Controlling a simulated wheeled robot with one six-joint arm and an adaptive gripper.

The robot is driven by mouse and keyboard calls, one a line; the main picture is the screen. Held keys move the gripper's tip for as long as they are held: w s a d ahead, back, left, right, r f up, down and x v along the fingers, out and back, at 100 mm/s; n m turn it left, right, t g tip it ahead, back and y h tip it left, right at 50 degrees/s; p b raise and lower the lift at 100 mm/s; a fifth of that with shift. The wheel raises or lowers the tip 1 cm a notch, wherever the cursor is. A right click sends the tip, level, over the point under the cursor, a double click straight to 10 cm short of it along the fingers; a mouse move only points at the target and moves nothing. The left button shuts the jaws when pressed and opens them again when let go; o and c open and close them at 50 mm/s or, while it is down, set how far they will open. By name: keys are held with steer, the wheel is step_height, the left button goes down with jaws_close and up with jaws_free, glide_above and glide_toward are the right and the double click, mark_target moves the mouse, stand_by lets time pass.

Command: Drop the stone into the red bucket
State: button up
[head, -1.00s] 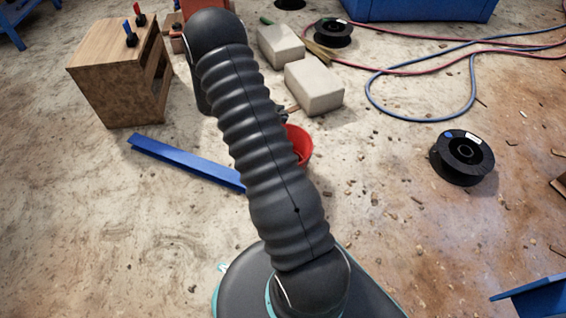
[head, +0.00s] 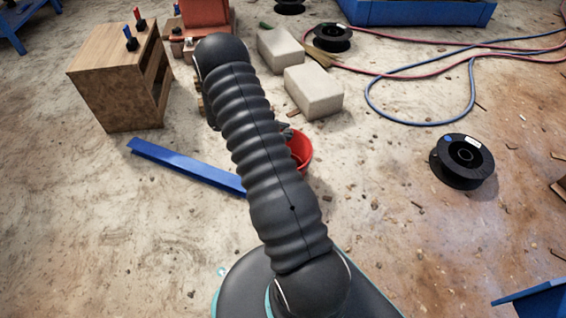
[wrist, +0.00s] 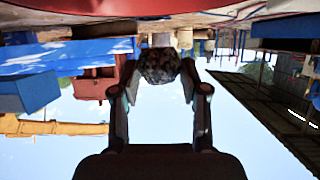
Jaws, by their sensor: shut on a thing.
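The dark, rough stone (wrist: 160,66) is held between the two fingertips of my gripper (wrist: 161,74) in the wrist view, which is upside down. In the head view the red bucket (head: 304,150) stands on the floor just right of my arm, which hides its left part. A small grey part at the bucket's far rim may be my gripper's tip or the stone; I cannot tell which. A curved red band along the top of the wrist view looks like the bucket's rim, close to the gripper.
A blue beam (head: 185,165) lies left of my arm. A wooden control box (head: 120,75) with levers stands at left. Two pale blocks (head: 314,91) lie beyond the bucket. A black spool (head: 462,158) and hoses (head: 420,110) lie at right. Floor right of the bucket is mostly clear.

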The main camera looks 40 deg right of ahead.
steer(key=o, duration=1.3)
steer(key=v, duration=1.2)
